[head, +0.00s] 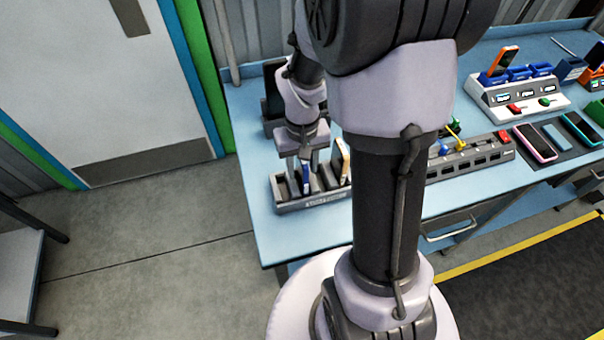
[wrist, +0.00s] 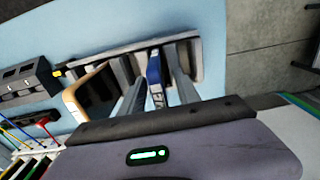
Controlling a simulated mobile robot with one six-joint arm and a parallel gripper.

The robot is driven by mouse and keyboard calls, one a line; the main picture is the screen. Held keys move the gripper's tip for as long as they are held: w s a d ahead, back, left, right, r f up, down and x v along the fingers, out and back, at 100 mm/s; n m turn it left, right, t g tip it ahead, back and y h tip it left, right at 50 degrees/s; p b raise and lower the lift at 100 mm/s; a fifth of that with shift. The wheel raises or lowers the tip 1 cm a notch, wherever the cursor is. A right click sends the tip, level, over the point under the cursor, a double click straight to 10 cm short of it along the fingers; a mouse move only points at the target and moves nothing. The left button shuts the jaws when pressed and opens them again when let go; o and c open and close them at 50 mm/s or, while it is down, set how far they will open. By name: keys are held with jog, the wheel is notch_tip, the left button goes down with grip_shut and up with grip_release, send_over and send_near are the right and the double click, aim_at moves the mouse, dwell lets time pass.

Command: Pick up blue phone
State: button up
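The blue phone (head: 306,173) stands upright in a slot of a grey rack (head: 325,198) near the table's front left. In the wrist view the blue phone (wrist: 153,72) shows its narrow edge between my two fingers. My gripper (head: 303,178) points down over the rack with a finger on each side of the phone. The fingers look apart, with some gap beside the phone; contact is not clear. The phone's lower part is hidden in the slot.
A phone with a yellow-orange edge (head: 343,160) stands in the same rack, close to my gripper; it also shows in the wrist view (wrist: 75,100). A dark device (head: 273,85) stands behind. A grey tool rack (head: 470,158) and several flat phones (head: 535,143) lie to the right.

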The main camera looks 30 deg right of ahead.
grip_shut()
notch_tip(320, 180, up, 10)
jog(key=p, duration=0.3)
jog(key=shift+r+p, duration=0.2)
jog(key=shift+p, duration=0.2)
jog(key=shift+r+p, duration=0.5)
jog(key=shift+r, duration=0.05)
notch_tip(320, 180, up, 5)
jog(key=p, duration=0.4)
